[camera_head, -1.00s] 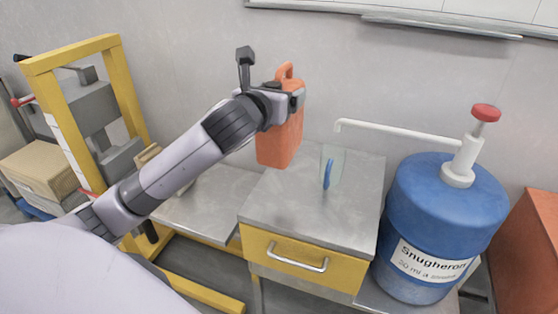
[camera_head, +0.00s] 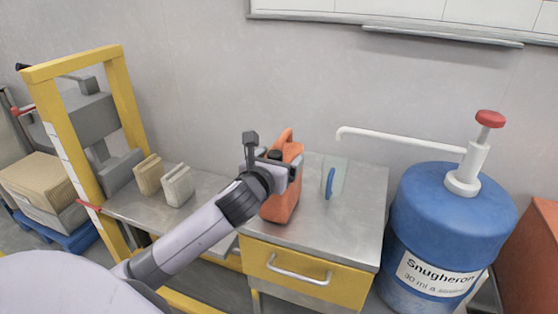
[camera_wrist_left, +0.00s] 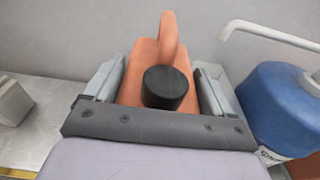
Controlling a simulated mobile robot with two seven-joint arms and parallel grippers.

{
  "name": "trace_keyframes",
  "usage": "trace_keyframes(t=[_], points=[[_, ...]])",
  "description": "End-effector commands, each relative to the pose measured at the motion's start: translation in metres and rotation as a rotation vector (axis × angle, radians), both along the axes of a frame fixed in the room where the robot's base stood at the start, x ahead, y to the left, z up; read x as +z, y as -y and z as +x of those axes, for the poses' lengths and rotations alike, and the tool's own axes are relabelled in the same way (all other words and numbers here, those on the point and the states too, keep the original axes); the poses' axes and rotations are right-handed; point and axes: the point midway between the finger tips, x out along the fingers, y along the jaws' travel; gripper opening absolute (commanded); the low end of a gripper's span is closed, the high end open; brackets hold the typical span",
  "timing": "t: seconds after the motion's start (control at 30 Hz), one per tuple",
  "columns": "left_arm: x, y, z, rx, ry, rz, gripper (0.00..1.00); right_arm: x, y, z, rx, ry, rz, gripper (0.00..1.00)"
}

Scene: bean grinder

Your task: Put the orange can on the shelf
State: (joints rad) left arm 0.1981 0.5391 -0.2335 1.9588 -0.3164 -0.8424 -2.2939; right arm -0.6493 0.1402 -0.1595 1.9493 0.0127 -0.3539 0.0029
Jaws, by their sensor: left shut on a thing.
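The orange can (camera_head: 284,205) has a top handle and a black cap. It is upright at the left part of the metal top (camera_head: 335,228) of the yellow-drawer cabinet; its base looks at or very near the surface, and I cannot tell if it bears on it. My left gripper (camera_head: 280,172) is shut on the can's upper part. In the left wrist view the can (camera_wrist_left: 145,85) sits between the two fingers (camera_wrist_left: 160,92), with its black cap facing the camera. My right gripper is not in view.
A clear cup with a blue handle (camera_head: 331,183) stands right of the can. A blue barrel (camera_head: 445,220) with a white pump spout (camera_head: 400,138) is at the right.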

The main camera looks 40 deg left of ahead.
Motion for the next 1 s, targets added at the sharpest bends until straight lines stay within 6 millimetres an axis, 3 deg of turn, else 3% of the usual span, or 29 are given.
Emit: trace_keyframes(t=[0.27, 0.3, 0.33, 0.67, 1.0], points=[[0.001, 0.000, 0.000, -0.001, 0.006, 0.001, 0.01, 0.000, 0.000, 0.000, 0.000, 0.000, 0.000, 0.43], [-0.003, 0.000, 0.000, -0.001, 0.000, -0.001, 0.87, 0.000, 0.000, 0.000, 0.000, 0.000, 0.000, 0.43], [-0.002, 0.000, 0.000, -0.001, 0.000, -0.001, 0.97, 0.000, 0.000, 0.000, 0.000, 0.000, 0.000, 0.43], [0.002, 0.000, -0.001, 0.000, 0.001, 0.000, 1.00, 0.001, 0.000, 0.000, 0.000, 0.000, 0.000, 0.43], [0.007, 0.011, -0.045, -0.002, -0.001, 0.001, 1.00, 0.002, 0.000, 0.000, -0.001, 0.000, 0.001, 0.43]])
